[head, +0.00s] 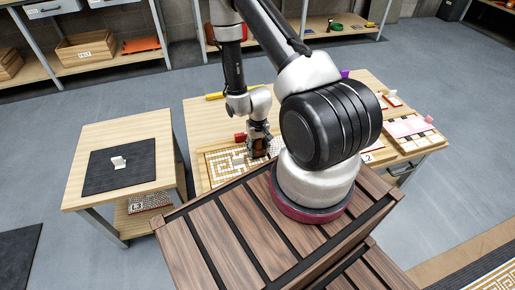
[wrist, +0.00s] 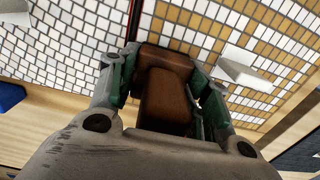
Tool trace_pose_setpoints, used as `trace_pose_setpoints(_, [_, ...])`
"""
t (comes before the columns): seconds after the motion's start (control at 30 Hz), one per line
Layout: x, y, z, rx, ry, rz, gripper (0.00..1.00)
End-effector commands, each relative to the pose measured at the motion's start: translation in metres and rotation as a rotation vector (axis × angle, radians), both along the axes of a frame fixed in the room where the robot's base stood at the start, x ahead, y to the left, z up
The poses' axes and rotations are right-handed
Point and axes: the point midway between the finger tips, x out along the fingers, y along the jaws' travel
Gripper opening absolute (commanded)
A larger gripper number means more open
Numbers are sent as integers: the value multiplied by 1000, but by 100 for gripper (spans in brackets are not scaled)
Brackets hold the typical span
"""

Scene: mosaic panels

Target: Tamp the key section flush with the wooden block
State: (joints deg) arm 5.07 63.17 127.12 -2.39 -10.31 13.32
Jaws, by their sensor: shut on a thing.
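My gripper (head: 258,130) is low over the mosaic panel on the work table. In the wrist view my gripper (wrist: 166,85) is shut on a brown wooden block (wrist: 165,95), with a green-lined finger on either side. The mosaic panel (head: 222,163) has white and golden-brown tiles; it also fills the upper part of the wrist view (wrist: 270,45). A dark, red-edged seam (wrist: 132,22) runs across it beside the block. I cannot tell which part is the key section, nor whether the block touches the tiles.
A white piece (wrist: 247,68) stands on the panel right of the block in the wrist view. A red item (head: 240,137) and a yellow tool (head: 215,96) lie on the table. A side table with a dark mat (head: 100,178) stands left. My arm hides much of the table.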

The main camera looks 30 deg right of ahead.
Motion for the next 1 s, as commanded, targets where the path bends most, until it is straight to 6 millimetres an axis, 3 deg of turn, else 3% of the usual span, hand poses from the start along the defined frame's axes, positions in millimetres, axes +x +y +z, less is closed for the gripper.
trace_pose_setpoints(0.6, [2, 0, 56, 0, -3, 0, 24])
trace_pose_setpoints(1.0, [1, 0, 64, -1, -2, 0, 24])
